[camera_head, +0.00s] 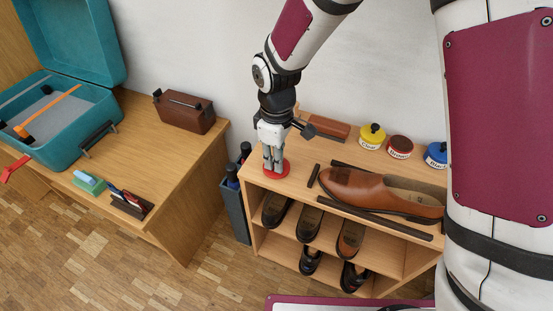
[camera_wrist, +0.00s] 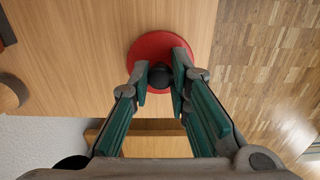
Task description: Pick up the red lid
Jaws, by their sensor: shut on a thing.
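The red lid (camera_head: 275,169) is a round disc at the left end of the shoe shelf's top. In the wrist view the red lid (camera_wrist: 160,45) has a dark knob (camera_wrist: 160,76) at its centre. My gripper (camera_head: 273,160) points down over the lid, and in the wrist view its fingers (camera_wrist: 160,82) are closed on the knob from both sides. I cannot tell whether the lid touches the shelf top or is slightly above it.
The shoe shelf (camera_head: 262,183) bears a brown shoe (camera_head: 368,190), a brush (camera_head: 325,126) and several polish tins, including a yellow-topped one (camera_head: 371,137). More shoes stand below. A desk (camera_head: 150,165) with a teal case (camera_head: 55,145) stands left; the floor between is partly taken by a grey bin (camera_head: 236,211).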

